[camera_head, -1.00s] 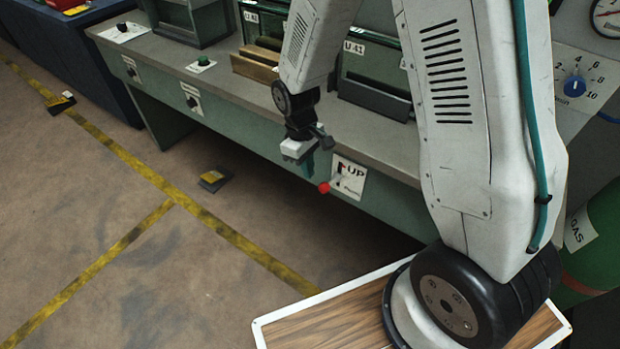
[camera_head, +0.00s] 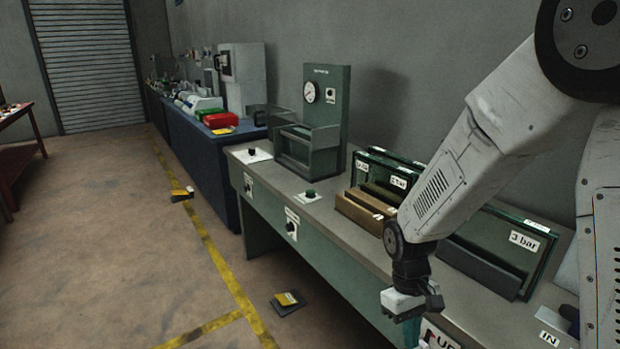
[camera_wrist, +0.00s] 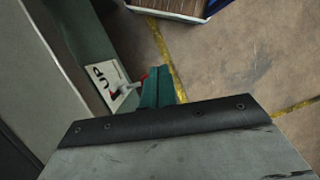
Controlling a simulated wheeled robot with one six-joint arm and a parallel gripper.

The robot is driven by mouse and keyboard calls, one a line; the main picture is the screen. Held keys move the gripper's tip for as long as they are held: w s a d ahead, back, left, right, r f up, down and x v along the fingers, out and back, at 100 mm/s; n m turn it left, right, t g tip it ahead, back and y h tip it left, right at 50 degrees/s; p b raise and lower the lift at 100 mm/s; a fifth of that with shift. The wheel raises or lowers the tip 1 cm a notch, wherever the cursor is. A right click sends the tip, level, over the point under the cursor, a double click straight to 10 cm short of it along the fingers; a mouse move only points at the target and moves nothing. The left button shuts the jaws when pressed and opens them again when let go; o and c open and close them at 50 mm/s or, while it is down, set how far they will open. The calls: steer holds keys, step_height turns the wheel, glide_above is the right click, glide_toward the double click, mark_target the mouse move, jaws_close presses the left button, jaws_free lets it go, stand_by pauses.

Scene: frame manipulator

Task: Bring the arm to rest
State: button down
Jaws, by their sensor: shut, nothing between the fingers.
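My arm hangs over the front edge of the green workbench (camera_head: 330,248) at the right of the head view. My gripper (camera_head: 411,332) points down there, with its tips near the bottom edge of the frame. In the wrist view my gripper (camera_wrist: 160,88) shows as teal fingers closed together, with nothing between them. A red-tipped lever on a white "UP" plate (camera_wrist: 108,82) is close to the fingers in that view; I cannot tell whether they touch. The same plate (camera_head: 437,338) is partly cut off in the head view.
Framed panels (camera_head: 511,243) stand in slots on the bench beside my forearm. A green gauge station (camera_head: 322,110) stands farther back. A blue bench (camera_head: 200,150) lies beyond. Dark pads with yellow tops (camera_head: 288,301) lie on the floor. The floor at left is mostly clear.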

steer(key=s+d+r+m+t, duration=0.2)
steer(key=s+r, duration=0.6)
steer(key=r, duration=0.3)
steer(key=s+d+r+m+t+y, duration=0.1)
steer(key=s+d+r+m+t, duration=0.1)
steer(key=s+r, duration=0.6)
steer(key=shift+s+d+r+m+t, duration=0.3)
steer(key=shift+s+d+r+t, duration=0.25)
steer(key=shift+r, duration=1.4)
steer(key=shift+w+d, duration=0.1)
steer(key=shift+w, duration=0.05)
